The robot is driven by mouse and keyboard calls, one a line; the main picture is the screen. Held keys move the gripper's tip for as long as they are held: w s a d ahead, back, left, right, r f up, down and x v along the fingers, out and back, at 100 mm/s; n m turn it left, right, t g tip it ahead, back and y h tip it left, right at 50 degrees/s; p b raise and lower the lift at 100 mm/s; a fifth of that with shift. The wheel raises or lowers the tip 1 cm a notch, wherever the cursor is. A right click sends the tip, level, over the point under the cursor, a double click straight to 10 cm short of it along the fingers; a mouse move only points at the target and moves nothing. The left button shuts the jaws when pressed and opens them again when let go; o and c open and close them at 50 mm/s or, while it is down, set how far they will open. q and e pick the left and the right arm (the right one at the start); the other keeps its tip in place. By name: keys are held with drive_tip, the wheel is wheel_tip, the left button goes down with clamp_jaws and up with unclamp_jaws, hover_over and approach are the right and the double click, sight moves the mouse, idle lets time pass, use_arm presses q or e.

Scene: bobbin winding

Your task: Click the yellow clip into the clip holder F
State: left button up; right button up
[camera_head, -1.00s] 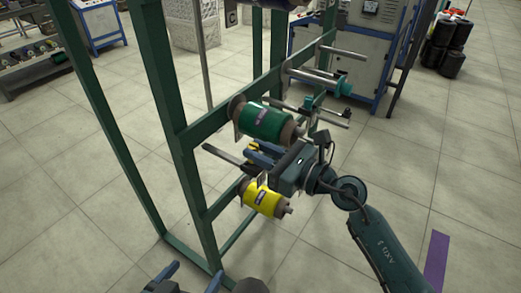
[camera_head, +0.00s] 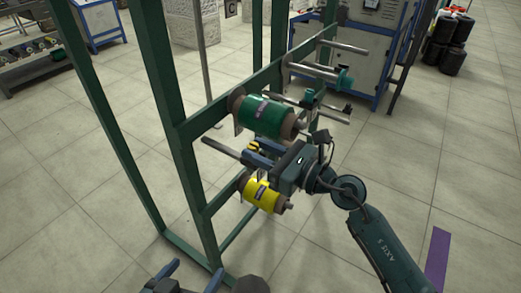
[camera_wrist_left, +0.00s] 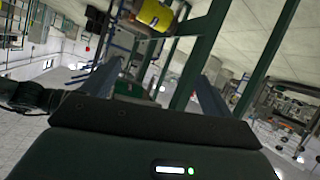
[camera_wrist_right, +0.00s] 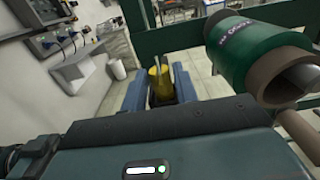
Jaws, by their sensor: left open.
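The yellow clip (camera_head: 253,147) is a small yellow piece at the fingers of my right gripper (camera_head: 252,152), beside the rack between the green and yellow bobbins. In the right wrist view the yellow clip (camera_wrist_right: 160,82) sits between both blue fingers, and my right gripper (camera_wrist_right: 160,90) appears shut on it. My left gripper (camera_head: 192,272) is low at the bottom edge of the head view, away from the clip. In the left wrist view my left gripper (camera_wrist_left: 158,85) has its fingers wide apart and empty. I cannot make out a label F on any holder.
The green bobbin (camera_head: 262,117) is on the rack just above my right gripper, and the yellow bobbin (camera_head: 262,193) is just below it. Green rack posts (camera_head: 168,95) stand to the left. A grey bar (camera_head: 221,150) sticks out near the fingers.

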drive_tip(key=o, duration=0.3)
drive_tip(key=shift+o, duration=0.2)
